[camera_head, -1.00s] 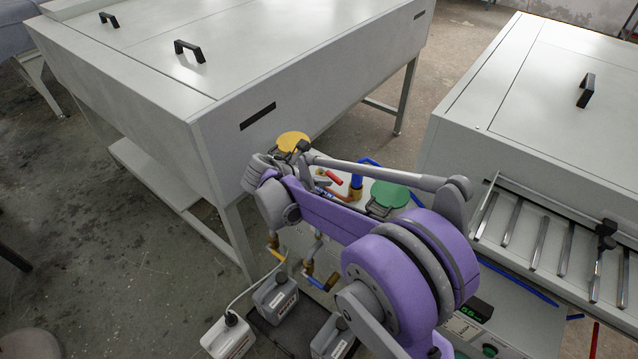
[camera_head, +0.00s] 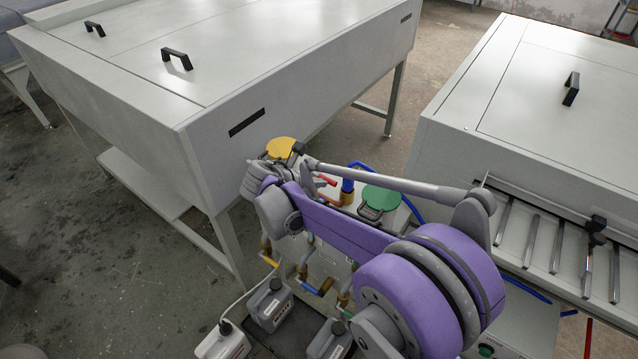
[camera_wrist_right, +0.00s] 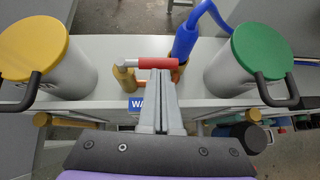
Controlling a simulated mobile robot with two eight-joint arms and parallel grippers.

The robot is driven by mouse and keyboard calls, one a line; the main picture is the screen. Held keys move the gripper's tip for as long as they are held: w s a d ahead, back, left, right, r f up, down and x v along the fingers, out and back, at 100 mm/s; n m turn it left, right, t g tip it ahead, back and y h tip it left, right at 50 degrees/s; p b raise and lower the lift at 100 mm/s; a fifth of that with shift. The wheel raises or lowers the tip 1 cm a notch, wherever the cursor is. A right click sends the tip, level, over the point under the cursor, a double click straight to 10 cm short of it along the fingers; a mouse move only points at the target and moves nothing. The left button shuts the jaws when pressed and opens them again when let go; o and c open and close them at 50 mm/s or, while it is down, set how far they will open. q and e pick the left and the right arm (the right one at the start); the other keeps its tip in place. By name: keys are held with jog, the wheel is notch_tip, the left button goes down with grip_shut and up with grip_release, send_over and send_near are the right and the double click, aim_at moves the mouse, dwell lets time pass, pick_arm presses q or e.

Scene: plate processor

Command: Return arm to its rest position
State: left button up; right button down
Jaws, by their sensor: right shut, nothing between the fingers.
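My right arm, purple and grey, spans the head view from the bottom right to the middle. Its gripper shows clearly in the right wrist view (camera_wrist_right: 158,78): the two grey fingers are together and empty. The fingertips appear just in front of a red-handled valve (camera_wrist_right: 152,63) in that picture; I cannot tell the gap. A yellow-lidded canister (camera_wrist_right: 72,75) stands left of the fingers and a green-lidded canister (camera_wrist_right: 235,72) right of them. In the head view, the yellow lid (camera_head: 281,146) and green lid (camera_head: 381,198) lie beyond the arm. My left gripper is not in view.
A large grey machine (camera_head: 130,80) fills the left back. Another machine (camera_head: 530,95) with a slatted roller side (camera_head: 540,240) stands right. A blue pipe (camera_wrist_right: 187,38) rises beside the valve. Jugs (camera_head: 270,305) stand on the floor below. Floor at left is clear.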

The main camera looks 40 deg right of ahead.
jog(key=v, duration=1)
jog(key=s+a+f+m+t+y+p, duration=0.1)
jog(key=s+a+f+m+y+p, duration=0.1)
jog(key=s+a+m+y, duration=0.3)
jog(key=s+a+f+m+t+y+p, duration=0.2)
jog(key=s+a+m+y+p, duration=0.2)
jog(key=s+a+m, duration=0.4)
jog(key=s+m+y, duration=0.1)
jog(key=s+m, duration=0.4)
jog(key=m, duration=0.2)
jog(key=shift+s+p, duration=0.35)
jog(key=shift+p, duration=0.05)
jog(key=shift+f, duration=0.15)
